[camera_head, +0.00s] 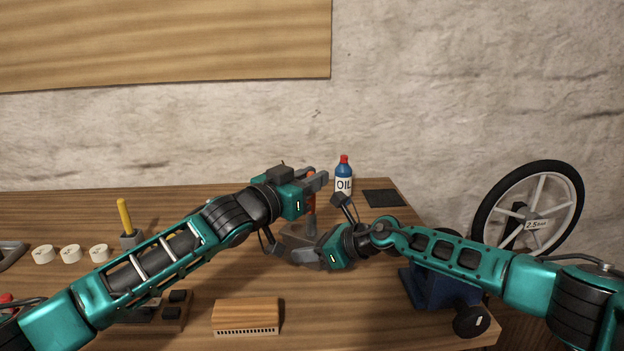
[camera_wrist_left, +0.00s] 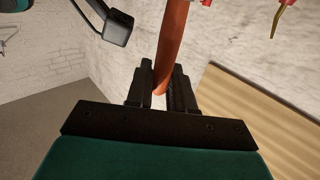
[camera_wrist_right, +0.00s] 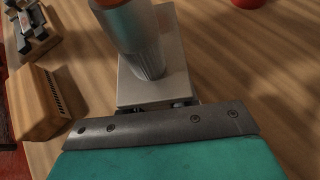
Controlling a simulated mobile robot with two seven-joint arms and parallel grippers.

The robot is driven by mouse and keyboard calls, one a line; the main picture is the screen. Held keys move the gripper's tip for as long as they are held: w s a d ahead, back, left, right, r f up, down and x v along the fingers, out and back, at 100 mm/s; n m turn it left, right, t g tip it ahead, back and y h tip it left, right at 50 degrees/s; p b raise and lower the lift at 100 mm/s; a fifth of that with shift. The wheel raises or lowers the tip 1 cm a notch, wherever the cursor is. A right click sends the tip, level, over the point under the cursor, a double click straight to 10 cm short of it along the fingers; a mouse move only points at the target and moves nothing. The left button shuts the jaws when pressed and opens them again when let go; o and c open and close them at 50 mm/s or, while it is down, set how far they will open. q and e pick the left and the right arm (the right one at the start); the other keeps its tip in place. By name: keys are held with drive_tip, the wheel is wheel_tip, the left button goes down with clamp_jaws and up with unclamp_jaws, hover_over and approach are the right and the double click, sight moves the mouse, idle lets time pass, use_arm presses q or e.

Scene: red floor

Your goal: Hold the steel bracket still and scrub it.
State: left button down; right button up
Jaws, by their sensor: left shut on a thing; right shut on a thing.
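My left gripper (camera_head: 318,181) is shut on the orange handle of a brush (camera_head: 311,204) and holds it upright. The orange handle (camera_wrist_left: 172,45) runs between the fingers (camera_wrist_left: 162,92) in the left wrist view. The steel bracket (camera_head: 296,229) lies low over the table, partly hidden by my right arm. My right gripper (camera_head: 305,252) is shut on the bracket's near edge. In the right wrist view the flat grey bracket (camera_wrist_right: 178,65) sits at the fingertips (camera_wrist_right: 160,106). The brush's silver lower end (camera_wrist_right: 130,40) stands over it, and its bristles appear to touch the plate.
A blue oil bottle (camera_head: 344,182) and a dark pad (camera_head: 381,198) are behind the grippers. A wooden block brush (camera_head: 246,314) lies in front. A blue vise (camera_head: 440,287) is at the right edge. White rolls (camera_head: 70,253) and a yellow-handled tool (camera_head: 125,217) stand left.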

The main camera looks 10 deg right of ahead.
use_arm(q)
drive_tip(key=shift+w+a, duration=0.45)
drive_tip(key=shift+a, duration=0.15)
use_arm(e)
drive_tip(key=shift+r, duration=0.1)
use_arm(q)
drive_tip(key=shift+w+a, duration=0.1)
drive_tip(key=shift+w+a, duration=0.3)
drive_tip(key=shift+a, duration=0.15)
drive_tip(key=shift+w+a, duration=0.35)
drive_tip(key=shift+a, duration=0.2)
drive_tip(key=shift+w+a, duration=0.1)
drive_tip(key=shift+w+a+f, duration=0.1)
drive_tip(key=shift+w+a, duration=0.2)
drive_tip(key=shift+a, duration=0.2)
